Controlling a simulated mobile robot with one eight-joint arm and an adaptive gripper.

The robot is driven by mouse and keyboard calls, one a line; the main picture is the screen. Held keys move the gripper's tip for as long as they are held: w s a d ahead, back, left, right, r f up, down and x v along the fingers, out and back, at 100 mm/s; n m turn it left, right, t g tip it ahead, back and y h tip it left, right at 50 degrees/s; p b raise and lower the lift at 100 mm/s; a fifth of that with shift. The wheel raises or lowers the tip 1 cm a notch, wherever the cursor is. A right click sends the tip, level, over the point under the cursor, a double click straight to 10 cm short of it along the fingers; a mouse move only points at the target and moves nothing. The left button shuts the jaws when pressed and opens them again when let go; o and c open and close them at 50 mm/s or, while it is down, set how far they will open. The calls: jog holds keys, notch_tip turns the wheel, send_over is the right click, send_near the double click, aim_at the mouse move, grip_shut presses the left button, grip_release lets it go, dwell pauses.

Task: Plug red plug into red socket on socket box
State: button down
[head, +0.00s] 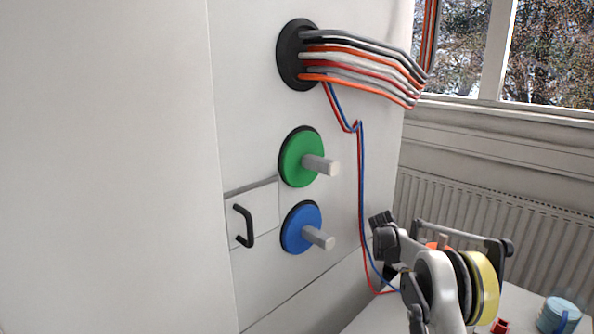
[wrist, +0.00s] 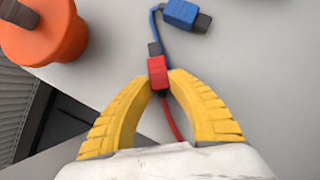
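In the wrist view, the red plug (wrist: 157,72) is between the tips of my gripper's (wrist: 159,80) two yellow fingers, which are closed in on it from both sides. Its dark end points up in the picture, and its red cable (wrist: 172,122) runs down between the fingers. A blue plug (wrist: 182,13) on a blue cable lies just beyond it on the light surface. In the head view, my arm covers the gripper. A small red object (head: 500,326) shows at the bottom edge; I cannot tell what it is. I cannot make out the socket box or its red socket.
An orange round object (wrist: 45,35) stands at the wrist view's upper left. In the head view, red and blue cables (head: 361,190) hang down the white cabinet, which has green (head: 296,158) and blue (head: 296,228) knobs. A light-blue round object (head: 560,310) sits at the lower right.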

jog(key=shift+r, duration=0.1)
jog(key=shift+r+p, duration=1.65)
jog(key=shift+r, duration=1.25)
